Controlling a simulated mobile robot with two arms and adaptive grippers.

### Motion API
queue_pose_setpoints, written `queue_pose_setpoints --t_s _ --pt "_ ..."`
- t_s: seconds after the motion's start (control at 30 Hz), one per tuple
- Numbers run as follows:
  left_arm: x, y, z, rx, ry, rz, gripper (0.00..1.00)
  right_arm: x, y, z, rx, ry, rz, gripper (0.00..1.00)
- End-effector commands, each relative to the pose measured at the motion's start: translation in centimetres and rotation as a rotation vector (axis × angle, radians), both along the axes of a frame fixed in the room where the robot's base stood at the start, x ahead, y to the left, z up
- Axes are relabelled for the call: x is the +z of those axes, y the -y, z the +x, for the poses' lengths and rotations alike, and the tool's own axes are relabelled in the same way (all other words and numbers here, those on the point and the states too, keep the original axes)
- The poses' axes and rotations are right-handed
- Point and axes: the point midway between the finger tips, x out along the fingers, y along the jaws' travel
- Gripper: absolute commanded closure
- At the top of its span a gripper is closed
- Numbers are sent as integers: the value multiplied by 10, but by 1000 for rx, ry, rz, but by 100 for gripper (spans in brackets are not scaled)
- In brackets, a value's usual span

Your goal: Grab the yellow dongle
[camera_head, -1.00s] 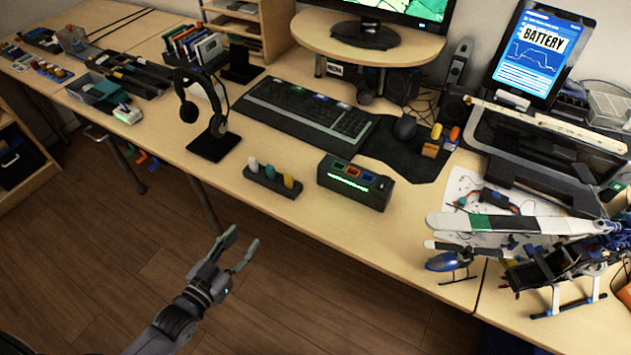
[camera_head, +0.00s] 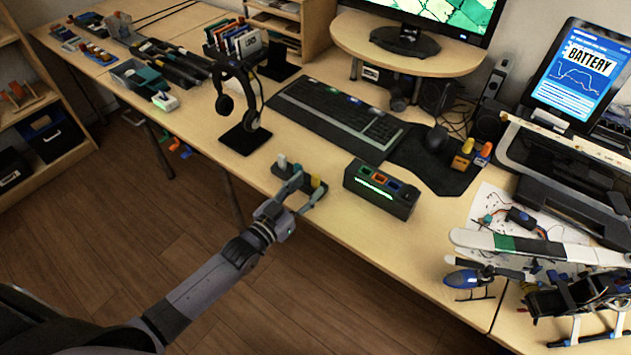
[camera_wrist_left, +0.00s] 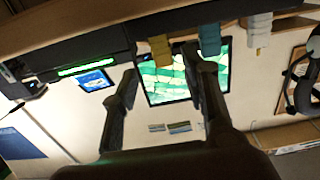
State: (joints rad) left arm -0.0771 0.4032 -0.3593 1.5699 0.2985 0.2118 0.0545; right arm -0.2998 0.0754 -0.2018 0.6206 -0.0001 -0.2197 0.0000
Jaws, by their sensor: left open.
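The yellow dongle (camera_head: 315,182) stands at the right end of a small dark holder at the desk's front edge. In the left wrist view the yellow dongle (camera_wrist_left: 160,50) shows beyond and between the open fingers (camera_wrist_left: 160,66). The teal dongle (camera_wrist_left: 209,38) is near the right fingertip there, with the white dongle (camera_wrist_left: 258,28) further right. Contact cannot be told. My right gripper is not in view.
A black box with coloured slots and a green light (camera_head: 381,190) stands just right of the holder. A headphone stand (camera_head: 245,138) is to the left and a keyboard (camera_head: 335,118) behind. A model helicopter (camera_head: 560,285) lies at the right. Floor is clear in front.

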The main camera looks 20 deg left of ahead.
Motion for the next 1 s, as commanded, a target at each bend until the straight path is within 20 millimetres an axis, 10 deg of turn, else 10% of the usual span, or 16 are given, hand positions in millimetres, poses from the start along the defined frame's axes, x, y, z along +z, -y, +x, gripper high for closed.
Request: queue_pose_setpoints --t_s 0.3,0.63,1.0 --pt "-1 10 43 1 2 -1 58 5 6 0 1 1 -7 100" --pt "-2 13 48 0 0 0 59 5 6 0 -1 1 -7 100" --pt "-2 12 48 0 1 0 84 5 6 0 -1 0 -7 100"
